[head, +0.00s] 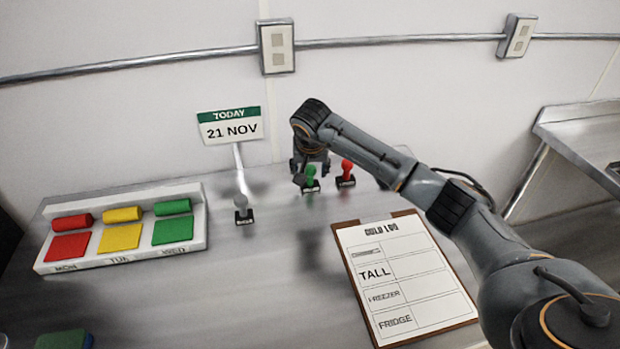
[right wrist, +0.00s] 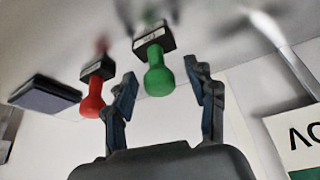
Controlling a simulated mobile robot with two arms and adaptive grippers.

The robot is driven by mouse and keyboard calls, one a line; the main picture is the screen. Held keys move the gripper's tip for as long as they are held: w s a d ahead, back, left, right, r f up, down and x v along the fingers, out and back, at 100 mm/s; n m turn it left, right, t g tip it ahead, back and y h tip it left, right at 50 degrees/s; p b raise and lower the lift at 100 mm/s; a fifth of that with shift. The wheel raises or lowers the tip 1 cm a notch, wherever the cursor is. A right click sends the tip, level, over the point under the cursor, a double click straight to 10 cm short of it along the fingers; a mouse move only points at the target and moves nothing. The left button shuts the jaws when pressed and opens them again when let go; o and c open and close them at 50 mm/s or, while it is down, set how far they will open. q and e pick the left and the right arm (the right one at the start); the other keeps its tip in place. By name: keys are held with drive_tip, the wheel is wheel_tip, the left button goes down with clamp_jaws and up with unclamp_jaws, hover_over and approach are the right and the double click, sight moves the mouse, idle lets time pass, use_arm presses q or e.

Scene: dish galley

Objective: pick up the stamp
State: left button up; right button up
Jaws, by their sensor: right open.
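Several stamps stand upright on the steel counter. The green stamp (head: 311,176) is by my right gripper (head: 309,163), and the red stamp (head: 346,174) stands just right of it. A grey stamp (head: 241,208) stands apart to the left. In the right wrist view, which looks upside down, the green stamp's handle (right wrist: 158,80) shows between the two spread fingers of my right gripper (right wrist: 161,72). The red stamp (right wrist: 92,96) is just outside the left finger there. My right gripper is open and holds nothing. My left gripper is not in view.
A clipboard log (head: 405,280) lies in front of the stamps. A tray with coloured pads (head: 120,262) sits at left. A date sign (head: 230,126) stands behind the grey stamp. A dark flat block (right wrist: 58,94) shows beyond the red stamp in the wrist view.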

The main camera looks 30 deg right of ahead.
sight(310, 166)
clamp_jaws()
drive_tip(key=shift+r, duration=0.15)
drive_tip(key=shift+r, duration=0.3)
wheel_tip(310, 166, up, 2)
drive_tip(key=shift+r+b, duration=0.1)
drive_tip(key=shift+b, duration=0.7)
drive_tip(key=s+a+r+b, duration=0.3)
drive_tip(key=s+a+r, duration=0.7)
